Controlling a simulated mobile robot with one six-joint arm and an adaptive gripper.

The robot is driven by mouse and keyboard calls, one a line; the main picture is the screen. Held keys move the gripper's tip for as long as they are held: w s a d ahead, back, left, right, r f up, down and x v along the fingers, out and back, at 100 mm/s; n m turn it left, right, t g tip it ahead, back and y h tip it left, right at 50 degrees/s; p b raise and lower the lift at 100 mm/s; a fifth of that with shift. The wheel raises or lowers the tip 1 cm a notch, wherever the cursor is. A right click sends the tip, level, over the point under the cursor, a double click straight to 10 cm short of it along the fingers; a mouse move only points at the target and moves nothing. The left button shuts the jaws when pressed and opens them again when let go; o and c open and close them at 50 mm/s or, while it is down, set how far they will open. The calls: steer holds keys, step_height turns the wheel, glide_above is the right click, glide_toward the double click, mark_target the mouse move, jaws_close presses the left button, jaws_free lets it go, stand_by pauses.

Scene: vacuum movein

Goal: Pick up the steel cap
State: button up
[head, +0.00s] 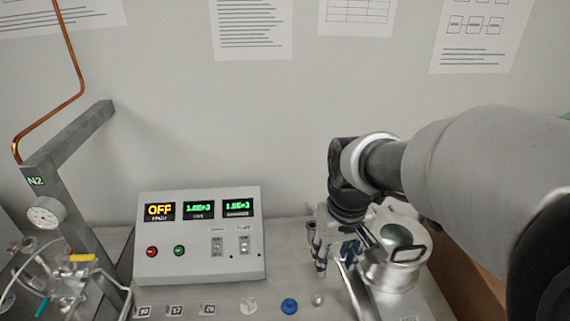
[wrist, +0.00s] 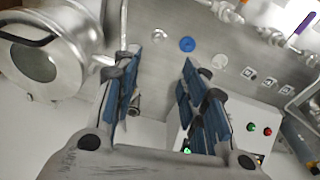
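The steel cap (head: 318,300) is a small grey disc on the grey bench near the bottom of the head view, just right of a blue cap (head: 289,305). In the wrist view the steel cap (wrist: 158,36) shows beyond the fingertips, between the blue cap (wrist: 187,44) and the round metal chamber. My gripper (head: 345,255) is above the bench beside the chamber in the head view. In the wrist view my gripper (wrist: 159,65) has its two blue-padded fingers apart, with nothing between them.
The metal chamber (head: 395,260) with its round window stands close right of my gripper. A control box (head: 200,265) reading OFF stands to the left. A pale cap (head: 249,306) and several number labels (head: 176,310) lie along the bench. A gauge (head: 45,212) and tubing are at far left.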

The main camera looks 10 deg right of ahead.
steer(key=w+f+g, duration=0.1)
steer(key=w+f, duration=0.4)
steer(key=f, duration=0.1)
steer(key=b, duration=0.4)
glide_above(318, 295)
steer(key=shift+n, duration=0.3)
steer(key=f, duration=1.2)
steer(key=shift+s+d+f, duration=0.15)
steer(key=shift+d, duration=0.05)
step_height(318, 295, down, 6)
steer(key=shift+a+r+b, duration=0.15)
steer(key=shift+r+b, duration=0.05)
steer(key=shift+b, duration=1.05)
steer(key=shift+c, duration=0.4)
jaws_close()
steer(key=shift+r, duration=0.1)
